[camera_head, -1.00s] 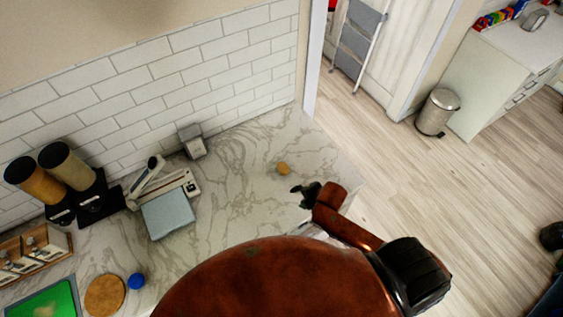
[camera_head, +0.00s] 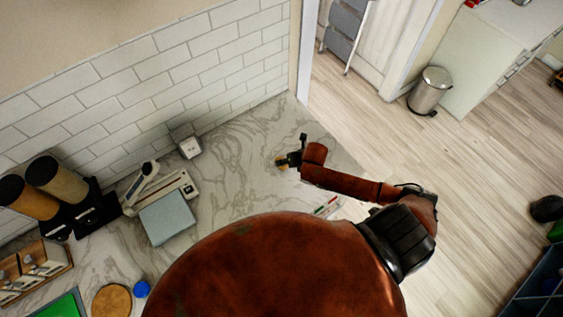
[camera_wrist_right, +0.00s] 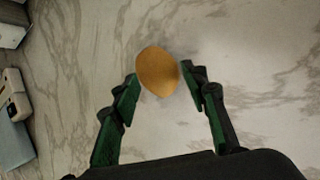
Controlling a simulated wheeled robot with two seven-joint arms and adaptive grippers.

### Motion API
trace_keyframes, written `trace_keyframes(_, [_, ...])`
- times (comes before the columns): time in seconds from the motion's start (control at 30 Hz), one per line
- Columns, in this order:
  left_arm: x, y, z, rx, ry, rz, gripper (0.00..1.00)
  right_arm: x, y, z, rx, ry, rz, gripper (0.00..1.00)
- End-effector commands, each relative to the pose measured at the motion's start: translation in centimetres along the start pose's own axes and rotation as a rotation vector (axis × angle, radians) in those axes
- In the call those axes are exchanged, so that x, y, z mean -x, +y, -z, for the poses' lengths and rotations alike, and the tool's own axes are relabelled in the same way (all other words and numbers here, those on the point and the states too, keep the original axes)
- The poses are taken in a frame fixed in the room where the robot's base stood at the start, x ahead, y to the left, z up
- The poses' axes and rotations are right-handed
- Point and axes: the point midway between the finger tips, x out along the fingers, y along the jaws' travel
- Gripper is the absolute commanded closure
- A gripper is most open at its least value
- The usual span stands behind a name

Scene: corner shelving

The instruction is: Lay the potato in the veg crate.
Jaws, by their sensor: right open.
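The potato (camera_head: 281,162), small, rounded and yellow-brown, lies on the marble counter. My right gripper (camera_head: 290,158) is at the potato and partly covers it in the head view. In the right wrist view the potato (camera_wrist_right: 157,72) sits between the open fingertips of the right gripper (camera_wrist_right: 160,76), with a narrow gap visible at the right finger. I cannot tell whether the left finger touches it. A blue crate-like container (camera_head: 527,285) is cut off at the lower right; I cannot tell for sure that it is the veg crate. My left gripper is not in view.
A kitchen scale (camera_head: 167,216), a small metal box (camera_head: 190,147), dispensers (camera_head: 55,182), a round wooden board (camera_head: 111,301) and a blue lid (camera_head: 142,289) occupy the counter's left. Marble around the potato is clear. A bin (camera_head: 430,91) stands on the floor.

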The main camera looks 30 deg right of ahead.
Motion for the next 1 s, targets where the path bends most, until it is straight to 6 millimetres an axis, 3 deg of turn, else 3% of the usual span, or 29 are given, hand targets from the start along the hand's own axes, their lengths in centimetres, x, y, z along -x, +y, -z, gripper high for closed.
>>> trace_keyframes(0.3, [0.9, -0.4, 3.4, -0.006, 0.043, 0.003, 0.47, -3.0, 0.2, -0.1, 0.002, -0.002, -0.002, 0.59])
trace_keyframes(0.53, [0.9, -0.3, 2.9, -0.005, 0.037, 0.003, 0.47, -3.1, 0.2, 0.0, 0.003, -0.002, -0.002, 0.6])
trace_keyframes(0.77, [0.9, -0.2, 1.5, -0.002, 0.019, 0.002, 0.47, -3.1, 0.2, 0.0, 0.003, -0.001, -0.002, 0.76])
trace_keyframes(1.0, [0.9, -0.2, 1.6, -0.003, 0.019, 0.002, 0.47, -3.1, 0.3, -0.1, 0.003, -0.002, -0.002, 0.92])
